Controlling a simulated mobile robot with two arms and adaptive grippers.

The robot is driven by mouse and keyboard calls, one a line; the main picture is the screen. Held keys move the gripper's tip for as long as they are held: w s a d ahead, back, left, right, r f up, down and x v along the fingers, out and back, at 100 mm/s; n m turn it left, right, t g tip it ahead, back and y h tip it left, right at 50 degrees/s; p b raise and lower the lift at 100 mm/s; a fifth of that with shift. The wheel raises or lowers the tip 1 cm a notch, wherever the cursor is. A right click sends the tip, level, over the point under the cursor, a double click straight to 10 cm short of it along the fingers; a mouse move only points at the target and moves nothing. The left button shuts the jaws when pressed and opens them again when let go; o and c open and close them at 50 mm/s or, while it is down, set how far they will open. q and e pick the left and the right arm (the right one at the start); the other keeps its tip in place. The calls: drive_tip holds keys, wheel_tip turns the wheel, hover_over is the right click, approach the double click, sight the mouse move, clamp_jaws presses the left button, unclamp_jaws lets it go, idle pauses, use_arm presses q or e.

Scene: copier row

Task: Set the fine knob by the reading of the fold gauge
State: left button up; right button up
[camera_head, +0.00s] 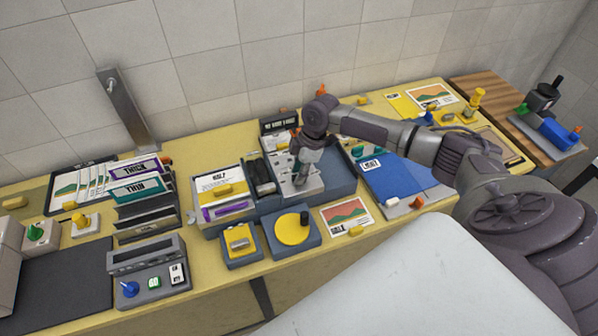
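My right gripper (300,177) points down over a light grey plate (314,186) on a blue-grey machine (338,177) in the middle of the table. Whether its fingertips touch the plate or grip something is too small to tell. A blue-grey box with a round yellow dial (289,231) and a black knob (304,218) stands in front of that machine. A small box with a yellow top and a metal cylinder (239,243) is beside it. I cannot tell which parts are the fine knob and the fold gauge; no reading is legible. My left gripper is out of view.
A tray with a white card (221,184) stands left of the machine, and a dark file rack (147,216) further left. A grey button panel (150,288) is at front left. A blue folder (381,180) lies right, under my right arm. A dark mat (62,290) is bare.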

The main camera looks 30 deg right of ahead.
sight(294, 174)
drive_tip(key=shift+r, duration=0.1)
drive_tip(key=p+v, duration=0.2)
drive_tip(key=a+p+v, duration=0.1)
drive_tip(key=p+v, duration=0.2)
drive_tip(key=shift+w+r, duration=0.1)
drive_tip(key=shift+w, duration=0.1)
idle(0.4)
idle(0.4)
